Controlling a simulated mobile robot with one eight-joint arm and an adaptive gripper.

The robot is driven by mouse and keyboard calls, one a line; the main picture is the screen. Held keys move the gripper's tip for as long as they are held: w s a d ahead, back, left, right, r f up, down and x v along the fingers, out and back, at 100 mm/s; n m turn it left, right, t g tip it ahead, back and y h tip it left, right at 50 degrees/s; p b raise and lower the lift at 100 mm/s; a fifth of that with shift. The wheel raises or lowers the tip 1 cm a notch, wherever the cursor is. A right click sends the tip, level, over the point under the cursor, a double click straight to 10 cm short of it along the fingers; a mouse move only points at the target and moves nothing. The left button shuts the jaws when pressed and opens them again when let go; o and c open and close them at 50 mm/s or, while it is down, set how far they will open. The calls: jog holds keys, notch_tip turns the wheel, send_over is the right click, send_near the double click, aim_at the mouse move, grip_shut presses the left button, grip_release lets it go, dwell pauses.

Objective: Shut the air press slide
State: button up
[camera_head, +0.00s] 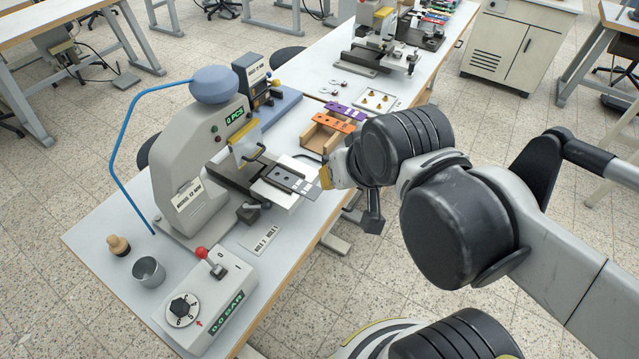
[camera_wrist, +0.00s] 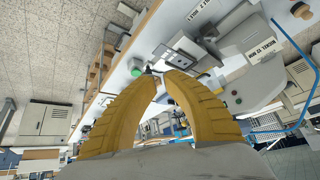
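The grey air press (camera_head: 190,160) stands on the near end of the bench with a blue hose over it. Its slide (camera_head: 297,187) extends out in front of the press head, toward my gripper, and carries a dark fixture with a plate. My gripper (camera_head: 326,178) is just off the slide's outer end; I cannot tell whether it touches. In the wrist view, the yellow fingertips (camera_wrist: 160,76) come together with nothing clearly held. The slide (camera_wrist: 182,50) shows just beyond them, and the press (camera_wrist: 250,70) is at right.
A control box (camera_head: 205,300) with a red-knobbed lever, a metal cup (camera_head: 148,271) and a small stamp (camera_head: 118,245) sit near the press. A wooden tray (camera_head: 322,136) with orange and purple pieces lies behind the slide. A second machine (camera_head: 375,45) stands farther along the bench.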

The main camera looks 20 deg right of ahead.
jog(key=w+m, duration=0.1)
jog(key=m, duration=0.1)
jog(key=w+d+m, duration=0.1)
jog(key=m, duration=0.1)
jog(key=w+d+m+g, duration=0.1)
jog(key=m, duration=0.1)
jog(key=shift+w+p, duration=0.1)
jog(key=shift+p, duration=0.3)
grip_shut()
jog(key=w+d+f+m+g+y+p, duration=0.15)
jog(key=w+d+f+m, duration=0.3)
jog(key=m, duration=0.65)
jog(key=w+d+f+m+g+p, duration=0.1)
jog(key=w+d+f+m+g, duration=0.3)
jog(key=m, duration=0.6)
jog(key=shift+t, duration=0.95)
jog(key=b+x, duration=0.1)
jog(key=x, duration=0.3)
jog(key=b+x, duration=0.2)
jog(key=x, duration=0.1)
jog(key=w+b+x, duration=0.1)
jog(key=b+x, duration=0.1)
jog(key=x, duration=0.2)
jog(key=shift+a+f, duration=0.15)
jog(key=shift+a, duration=0.15)
jog(key=shift+w+a, duration=0.4)
jog(key=shift+w, duration=0.15)
jog(key=shift+w, duration=0.1)
